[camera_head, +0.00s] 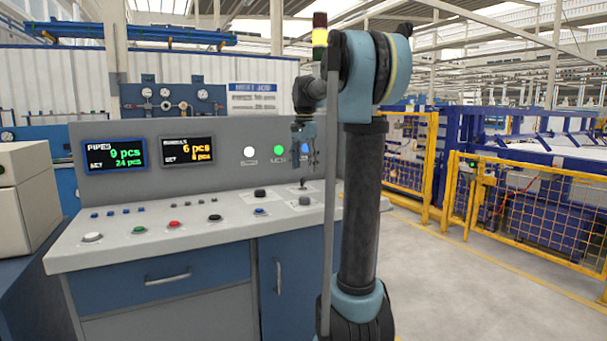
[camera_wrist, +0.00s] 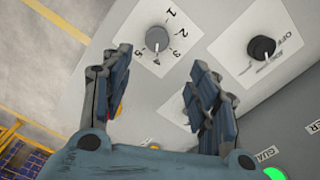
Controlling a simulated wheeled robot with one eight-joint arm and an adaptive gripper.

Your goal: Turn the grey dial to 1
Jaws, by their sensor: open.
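The grey dial (camera_wrist: 157,38) sits on a white plate with numbers around its right and lower side. Its pale mark appears to face down in the wrist view, toward the lower numbers; the exact setting is hard to read. In the head view the dial (camera_head: 305,200) is small, at the right end of the sloped console top. My gripper (camera_wrist: 160,72) is open and empty, its fingertips apart and just below the dial in the wrist view. In the head view my gripper (camera_head: 304,160) hangs above the console's right part, pointing down, apart from the dial.
A black knob (camera_wrist: 261,48) on an OFF-marked plate is right of the dial. Another white plate shows partly between my fingers. Several buttons line the console (camera_head: 120,258). Yellow fencing (camera_head: 530,195) stands right, with clear floor before it.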

